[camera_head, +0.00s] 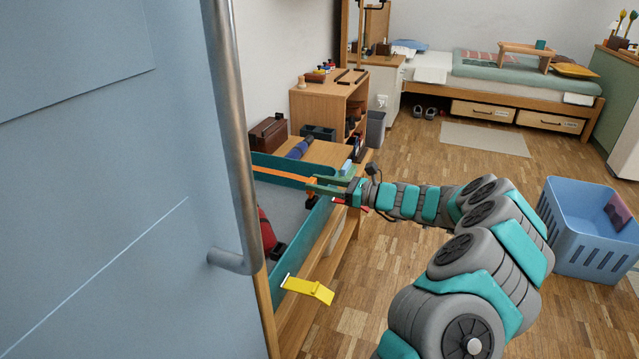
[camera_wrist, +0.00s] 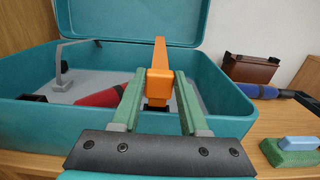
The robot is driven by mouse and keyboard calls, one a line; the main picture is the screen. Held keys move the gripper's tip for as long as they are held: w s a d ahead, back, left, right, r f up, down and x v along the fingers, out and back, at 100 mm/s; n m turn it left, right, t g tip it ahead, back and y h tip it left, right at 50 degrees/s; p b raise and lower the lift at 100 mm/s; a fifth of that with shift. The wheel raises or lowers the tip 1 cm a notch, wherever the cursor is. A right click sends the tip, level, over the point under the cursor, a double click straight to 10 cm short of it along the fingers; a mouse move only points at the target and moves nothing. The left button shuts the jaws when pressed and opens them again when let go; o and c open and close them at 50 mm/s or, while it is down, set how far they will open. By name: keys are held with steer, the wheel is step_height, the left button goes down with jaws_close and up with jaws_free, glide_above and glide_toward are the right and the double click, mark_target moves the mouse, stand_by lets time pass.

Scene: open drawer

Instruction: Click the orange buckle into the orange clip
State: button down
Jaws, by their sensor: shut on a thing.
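The orange buckle (camera_wrist: 160,86) is a block at the end of an orange strap (camera_head: 283,173), which runs back across the open teal case (camera_wrist: 220,90). My gripper (camera_head: 318,186) is shut on the buckle at the case's near side wall; its green fingers show on both sides in the wrist view (camera_wrist: 157,97). A dark piece (camera_wrist: 156,107) shows just below the buckle, between the fingers. I cannot make out the orange clip apart from the buckle, nor whether the two touch.
A red cylinder (camera_wrist: 103,97) lies in the case, and a yellow flap (camera_head: 308,290) hangs on its front. A green-and-blue brush (camera_wrist: 291,150) lies right of the case. A blue door with a metal handle (camera_head: 232,130) stands close at left. A blue basket (camera_head: 587,235) is on the floor.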

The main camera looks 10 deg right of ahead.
steer(key=shift+f+b, duration=0.35)
steer(key=shift+f, duration=0.7)
steer(key=shift+c, duration=1.7)
jaws_free()
steer(key=shift+d, duration=0.1)
steer(key=v, duration=0.7)
steer(key=shift+s+d, duration=0.2)
steer(key=shift+d, duration=0.05)
steer(key=shift+f, duration=0.1)
